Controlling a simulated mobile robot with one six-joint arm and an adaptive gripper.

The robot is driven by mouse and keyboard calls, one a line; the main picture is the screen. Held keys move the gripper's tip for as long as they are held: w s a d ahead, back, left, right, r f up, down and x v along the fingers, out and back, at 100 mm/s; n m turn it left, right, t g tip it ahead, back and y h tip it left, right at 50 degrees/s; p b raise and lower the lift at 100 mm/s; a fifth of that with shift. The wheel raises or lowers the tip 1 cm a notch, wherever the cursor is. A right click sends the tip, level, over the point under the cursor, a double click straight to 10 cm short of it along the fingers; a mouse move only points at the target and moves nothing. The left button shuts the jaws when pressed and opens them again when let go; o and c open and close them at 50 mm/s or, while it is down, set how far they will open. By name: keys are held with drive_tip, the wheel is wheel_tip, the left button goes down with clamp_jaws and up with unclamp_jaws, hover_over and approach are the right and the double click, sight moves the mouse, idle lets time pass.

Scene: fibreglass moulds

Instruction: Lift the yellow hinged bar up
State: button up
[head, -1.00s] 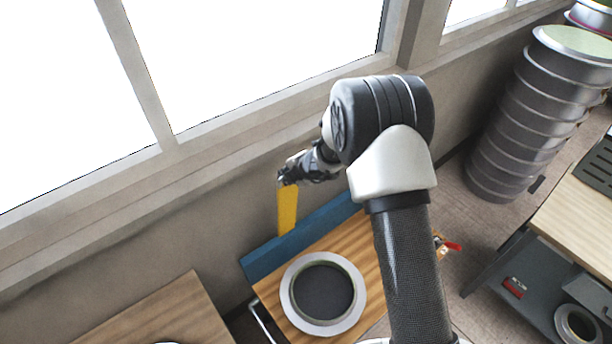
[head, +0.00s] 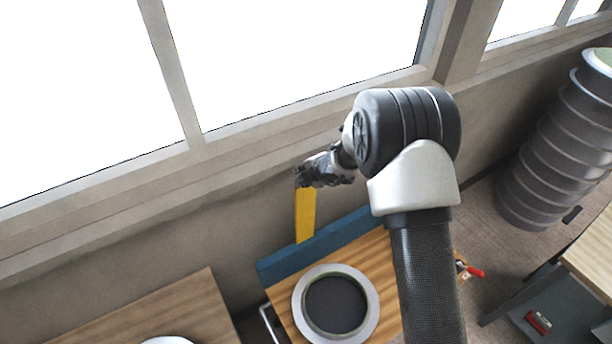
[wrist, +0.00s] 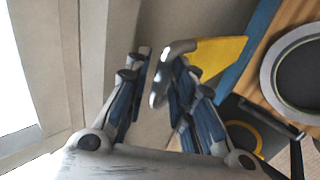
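The yellow bar (head: 305,216) stands roughly upright at the back edge of the mould table, its foot at the blue strip (head: 318,245). My gripper (head: 303,178) is at the bar's top end. In the wrist view, the yellow bar (wrist: 222,55) comes in from the upper right, and a silver metal end piece (wrist: 160,80) lies between the two fingers of my gripper (wrist: 158,62). The fingers are close to this piece on both sides. Whether both press on it cannot be told.
A wooden board with a round mould ring (head: 336,302) lies in front of the blue strip. Another wooden table (head: 170,308) is at lower left. The wall and window sill (head: 200,155) are close behind my gripper. Stacked grey cylinders (head: 560,150) stand at right.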

drive_tip(key=shift+o, duration=0.6)
drive_tip(key=shift+f, duration=0.15)
drive_tip(key=v, duration=1.2)
